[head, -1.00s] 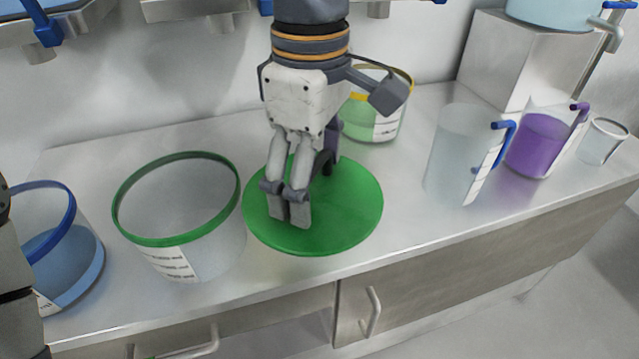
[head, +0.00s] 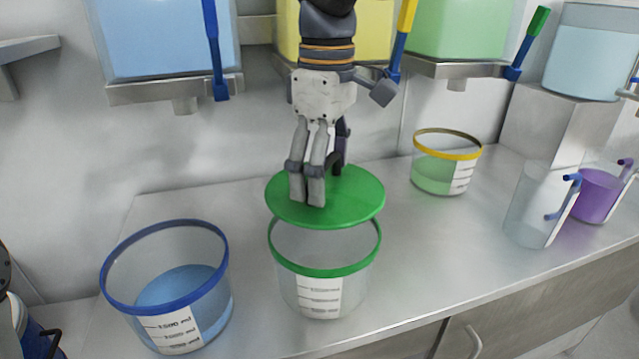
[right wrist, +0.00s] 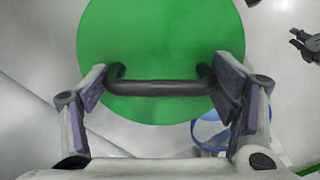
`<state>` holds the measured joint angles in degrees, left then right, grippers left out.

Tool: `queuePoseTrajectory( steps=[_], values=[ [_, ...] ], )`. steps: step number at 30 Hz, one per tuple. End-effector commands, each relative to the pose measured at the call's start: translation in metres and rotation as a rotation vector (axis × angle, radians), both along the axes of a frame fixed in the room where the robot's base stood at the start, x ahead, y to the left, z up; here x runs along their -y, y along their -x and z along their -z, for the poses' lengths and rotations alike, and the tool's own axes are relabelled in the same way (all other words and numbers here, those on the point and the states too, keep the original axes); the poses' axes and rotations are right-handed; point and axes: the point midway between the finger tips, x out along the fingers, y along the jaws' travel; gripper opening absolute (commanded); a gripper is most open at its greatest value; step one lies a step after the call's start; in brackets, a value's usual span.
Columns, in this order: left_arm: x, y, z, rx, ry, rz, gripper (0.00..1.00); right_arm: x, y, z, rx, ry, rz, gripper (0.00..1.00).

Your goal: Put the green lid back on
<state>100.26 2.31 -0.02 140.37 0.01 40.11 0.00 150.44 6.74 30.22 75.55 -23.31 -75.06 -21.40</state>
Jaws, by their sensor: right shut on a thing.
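The green lid (head: 355,205) is a flat disc with a dark bar handle (right wrist: 160,88). My right gripper (head: 307,203) is shut on this handle and holds the lid roughly level. The lid (right wrist: 160,40) fills much of the right wrist view, with a finger at each end of the handle. The clear container with the green rim (head: 325,271) stands upright below. The lid appears above its far side and hides the rear rim, leaving the front opening visible. A dark shape at the upper right of the right wrist view looks like my left gripper (right wrist: 304,44); its jaw state is unclear.
A blue-rimmed container with blue contents (head: 168,300) stands close on the left. A yellow-rimmed container (head: 446,178) is behind right. A clear jug (head: 535,222) and a purple-filled jug (head: 598,198) stand farther right. Dispensing tanks hang above the bench (head: 430,260), which is bare right of the green-rimmed container.

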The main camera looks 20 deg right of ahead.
Motion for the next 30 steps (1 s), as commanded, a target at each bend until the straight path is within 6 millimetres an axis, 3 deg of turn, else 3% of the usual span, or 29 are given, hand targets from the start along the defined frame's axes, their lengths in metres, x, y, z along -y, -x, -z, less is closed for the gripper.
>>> queuePoseTrajectory(
  steps=[5,18,30],
  values=[
    [0.0,0.0,0.0,0.0,0.001,0.0,0.25,0.002,-0.002,0.003,-0.001,0.0,0.0,0.46],
    [0.0,0.003,0.002,-0.01,0.001,0.001,0.25,0.002,-0.002,0.044,-0.001,0.0,0.0,0.46],
    [0.0,0.002,0.002,-0.009,0.0,0.0,0.25,0.002,-0.002,0.046,0.001,0.0,0.0,0.46]
  ],
)
